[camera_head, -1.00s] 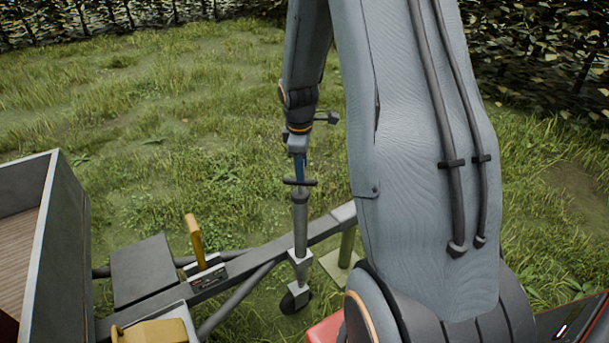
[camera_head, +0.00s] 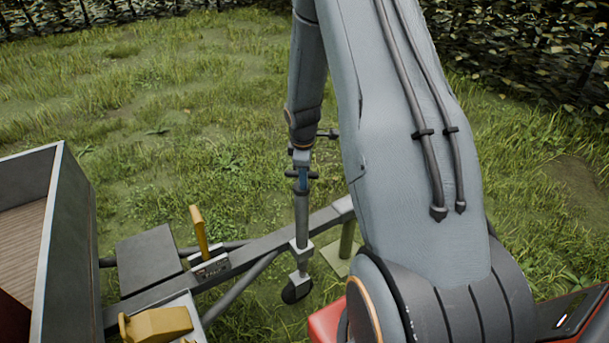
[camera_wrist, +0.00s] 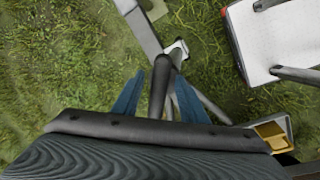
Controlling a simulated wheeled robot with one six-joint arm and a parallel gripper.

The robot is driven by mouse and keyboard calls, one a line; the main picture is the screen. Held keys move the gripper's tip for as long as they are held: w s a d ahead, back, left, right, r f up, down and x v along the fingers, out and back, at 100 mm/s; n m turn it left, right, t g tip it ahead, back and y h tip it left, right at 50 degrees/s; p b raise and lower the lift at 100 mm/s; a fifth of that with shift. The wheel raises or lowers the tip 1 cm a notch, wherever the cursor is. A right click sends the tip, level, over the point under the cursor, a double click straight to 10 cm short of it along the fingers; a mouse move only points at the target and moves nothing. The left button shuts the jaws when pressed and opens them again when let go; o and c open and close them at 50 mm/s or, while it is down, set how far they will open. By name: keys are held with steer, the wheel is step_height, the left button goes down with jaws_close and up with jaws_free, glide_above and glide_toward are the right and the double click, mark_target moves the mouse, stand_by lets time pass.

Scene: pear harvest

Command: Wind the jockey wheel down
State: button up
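The jockey wheel stands upright on the trailer drawbar, with a grey tube (camera_head: 301,222) and a dark wheel (camera_head: 297,289) low in the grass. Its dark crossbar handle (camera_head: 313,175) is at the top of the tube. My gripper (camera_head: 302,181) points down at the handle, its blue fingers at the handle's height. In the wrist view, the fingers of my gripper (camera_wrist: 160,92) stand apart on either side of the dark handle (camera_wrist: 159,88), with narrow gaps showing. The fingertips' exact contact with the handle is hard to make out.
The grey drawbar (camera_head: 265,247) runs from the trailer box (camera_head: 72,225) at left. A yellow lever (camera_head: 199,230), a dark flat plate (camera_head: 147,261) and a yellow part (camera_head: 158,325) are beside it. A greenish post (camera_head: 346,243) stands right of the wheel. Open grass lies behind.

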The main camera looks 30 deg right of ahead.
jaws_close()
